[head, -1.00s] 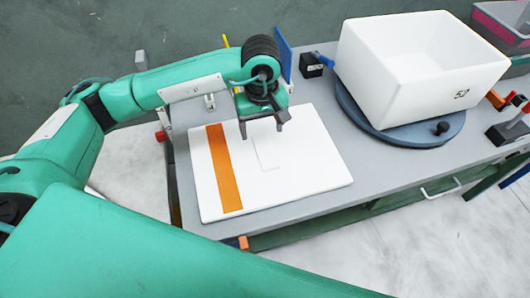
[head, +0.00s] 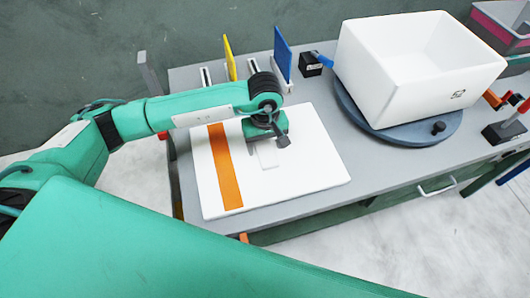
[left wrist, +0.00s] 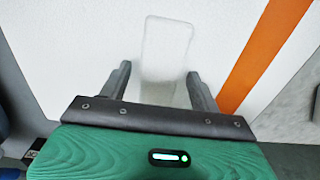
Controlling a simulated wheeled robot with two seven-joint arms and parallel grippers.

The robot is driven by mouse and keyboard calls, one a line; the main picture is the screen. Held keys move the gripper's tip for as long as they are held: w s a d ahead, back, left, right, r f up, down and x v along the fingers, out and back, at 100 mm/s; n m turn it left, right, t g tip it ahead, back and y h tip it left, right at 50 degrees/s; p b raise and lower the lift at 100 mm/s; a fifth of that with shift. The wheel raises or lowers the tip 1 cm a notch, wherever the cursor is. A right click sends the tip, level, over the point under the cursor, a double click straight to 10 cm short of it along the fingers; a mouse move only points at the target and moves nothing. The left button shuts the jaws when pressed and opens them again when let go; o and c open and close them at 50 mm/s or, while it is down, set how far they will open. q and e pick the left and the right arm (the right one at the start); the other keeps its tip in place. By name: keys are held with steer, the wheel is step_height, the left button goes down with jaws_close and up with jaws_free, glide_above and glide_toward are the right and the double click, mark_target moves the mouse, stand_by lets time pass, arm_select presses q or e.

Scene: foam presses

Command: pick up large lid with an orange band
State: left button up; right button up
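The large white lid (head: 305,175) with an orange band (head: 226,172) near its left side lies flat on the grey table. A pale handle (head: 267,157) stands near the lid's middle. My left gripper (head: 266,146) is low over the lid at this handle. In the left wrist view the gripper (left wrist: 160,82) is open, with one finger on each side of the handle (left wrist: 168,45) and white showing between. The orange band (left wrist: 262,55) runs to the right there. Whether the fingertips touch the lid I cannot tell. My right gripper is not in view.
A large white box (head: 400,80) stands on a dark round turntable (head: 400,133) to the right. A blue panel (head: 283,55) and a yellow panel (head: 229,58) stand behind the lid. A small black block (head: 310,65) sits near the back edge.

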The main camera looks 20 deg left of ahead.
arm_select(q)
steer(key=c, duration=0.8)
steer(key=shift+r, duration=0.1)
